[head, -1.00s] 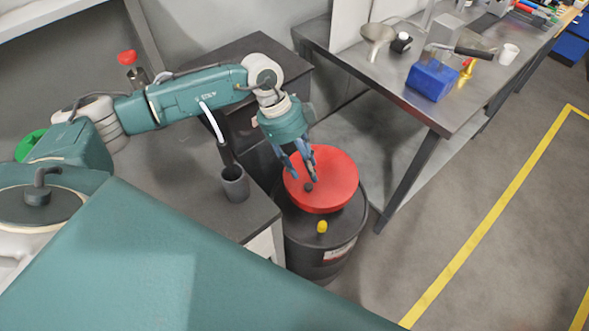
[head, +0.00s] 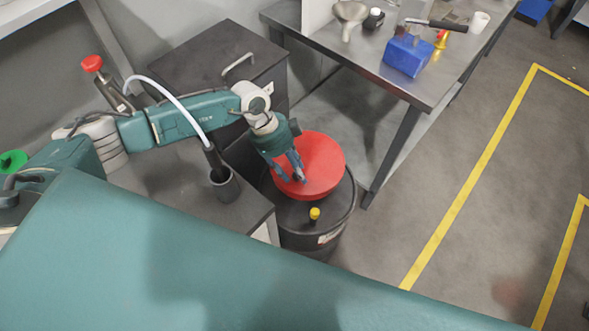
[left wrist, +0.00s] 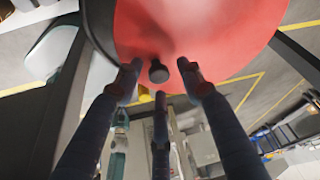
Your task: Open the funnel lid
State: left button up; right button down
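The round red funnel lid (head: 318,163) sits over a dark drum (head: 307,238) beside the workbench. It looks closed. In the left wrist view the red lid (left wrist: 210,35) fills the upper part, with a small black knob (left wrist: 158,72) near its edge. My left gripper (head: 292,178) is over the left part of the lid. In the left wrist view the fingers of the left gripper (left wrist: 159,78) are spread, with the knob between their tips. I cannot tell whether they touch it. The fingers hide the knob in the head view. My right gripper is not in view.
A yellow-capped bung (head: 314,214) stands on the drum top. A bench with a dark cup (head: 224,184) and hose is left of the drum. A metal table (head: 365,82) with a blue box (head: 407,55) stands behind right. Floor to the right is clear.

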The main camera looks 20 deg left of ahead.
aim_at(308, 166)
pick_arm(q)
jog(key=shift+d+f, duration=0.1)
jog(key=shift+f, duration=0.1)
jog(key=c, duration=0.9)
jog(key=shift+r, duration=0.1)
grip_shut()
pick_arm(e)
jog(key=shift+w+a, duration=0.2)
